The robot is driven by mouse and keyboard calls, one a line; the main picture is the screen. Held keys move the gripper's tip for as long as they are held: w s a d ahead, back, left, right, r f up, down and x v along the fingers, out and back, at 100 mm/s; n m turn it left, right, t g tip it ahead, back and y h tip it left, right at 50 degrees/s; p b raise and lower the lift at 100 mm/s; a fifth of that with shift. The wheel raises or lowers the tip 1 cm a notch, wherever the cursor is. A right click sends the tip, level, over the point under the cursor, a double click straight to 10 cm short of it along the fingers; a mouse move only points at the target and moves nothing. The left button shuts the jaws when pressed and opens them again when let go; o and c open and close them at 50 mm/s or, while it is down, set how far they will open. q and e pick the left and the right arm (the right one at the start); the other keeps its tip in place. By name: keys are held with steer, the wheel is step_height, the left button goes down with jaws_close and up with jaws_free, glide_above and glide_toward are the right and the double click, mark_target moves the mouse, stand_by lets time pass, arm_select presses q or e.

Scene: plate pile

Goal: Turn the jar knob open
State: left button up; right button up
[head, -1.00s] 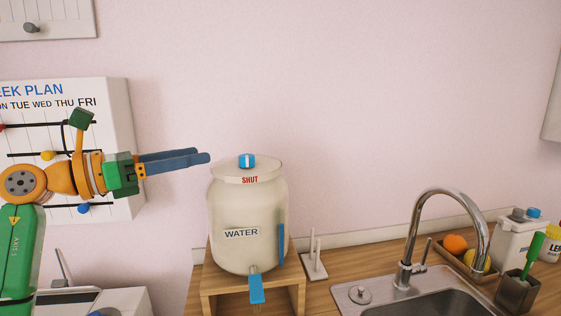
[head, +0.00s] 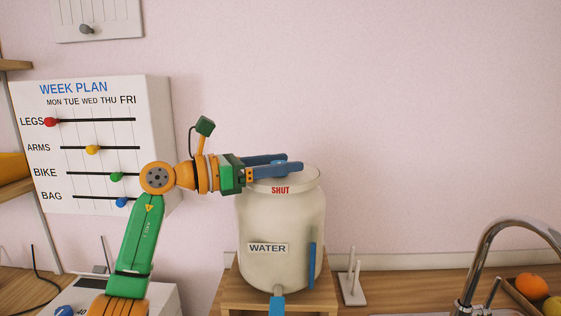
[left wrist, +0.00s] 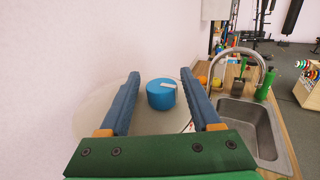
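The cream water jar (head: 281,220) stands upright on a wooden stand, with a WATER label and a red SHUT mark (head: 280,190) at its lid's front. The round blue knob (left wrist: 161,95) sits on the pale lid (left wrist: 95,120), with a white marker on its top. In the head view my fingers largely hide the knob. My left gripper (head: 292,163) reaches over the lid from the left, fingers pointing right. In the left wrist view my left gripper (left wrist: 160,73) is open, one finger on each side of the knob, with gaps visible on both sides. My right gripper is out of view.
The wooden stand (head: 238,290) raises the jar above the counter. A white peg holder (head: 351,285) stands right of it. A curved tap (head: 490,245) and sink (left wrist: 250,130) lie further right. A week plan board (head: 95,145) hangs at the left.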

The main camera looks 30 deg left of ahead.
arm_select(q)
steer(key=shift+s, duration=0.15)
jaws_close()
